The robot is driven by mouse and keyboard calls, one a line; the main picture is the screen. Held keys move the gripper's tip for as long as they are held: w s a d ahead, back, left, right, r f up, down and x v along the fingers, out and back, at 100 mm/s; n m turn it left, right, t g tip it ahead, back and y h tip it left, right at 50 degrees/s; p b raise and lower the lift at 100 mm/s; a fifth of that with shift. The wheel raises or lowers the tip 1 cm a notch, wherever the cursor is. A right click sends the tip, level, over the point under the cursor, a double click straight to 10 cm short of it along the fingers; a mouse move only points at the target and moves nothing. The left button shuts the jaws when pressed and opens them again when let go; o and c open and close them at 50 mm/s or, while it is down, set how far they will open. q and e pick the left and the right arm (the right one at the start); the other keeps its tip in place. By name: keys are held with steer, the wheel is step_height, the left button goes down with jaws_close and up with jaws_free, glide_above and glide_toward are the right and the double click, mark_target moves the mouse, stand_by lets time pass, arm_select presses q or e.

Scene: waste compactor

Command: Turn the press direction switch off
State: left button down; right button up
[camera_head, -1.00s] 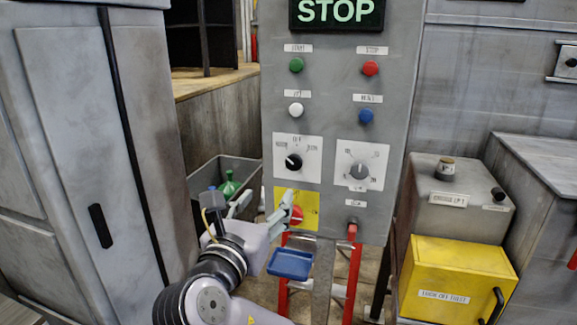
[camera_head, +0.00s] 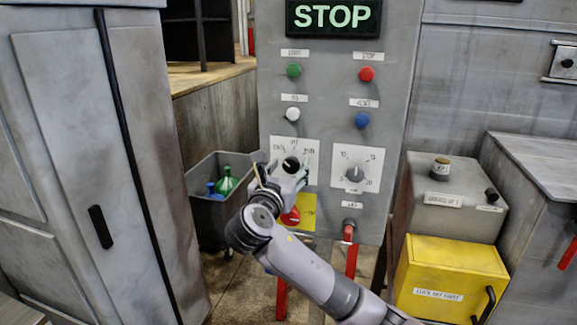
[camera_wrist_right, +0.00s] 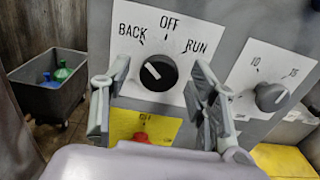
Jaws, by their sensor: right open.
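The press direction switch is a black knob on a white plate marked BACK, OFF and RUN. It shows in the head view (camera_head: 291,164) and the right wrist view (camera_wrist_right: 158,72). Its white pointer line slants to the upper left, towards BACK. My right gripper (camera_head: 289,172) is open in front of the knob. In the right wrist view my right gripper (camera_wrist_right: 160,100) has one finger on each side of the knob, with gaps between fingers and knob. My left gripper is out of view.
A timer dial (camera_head: 355,174) sits right of the switch. A red knob on a yellow plate (camera_head: 308,212) is just below, partly hidden by my gripper. Buttons (camera_head: 293,70) and a lit STOP sign (camera_head: 333,16) are above. A grey bin (camera_head: 205,178) stands left.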

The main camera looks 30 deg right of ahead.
steer(key=shift+c, duration=0.5)
steer(key=c, duration=1)
steer(key=shift+c, duration=0.2)
steer(key=shift+m, duration=0.4)
steer(key=shift+m+p, duration=0.5)
steer(key=m, duration=0.2)
steer(key=shift+d+m+p, duration=0.1)
steer(key=shift+m+p, duration=0.2)
steer(key=shift+p, duration=0.1)
steer(key=shift+m, duration=1.2)
steer(key=shift+s+f+m, duration=0.1)
steer(key=shift+m, duration=1.4)
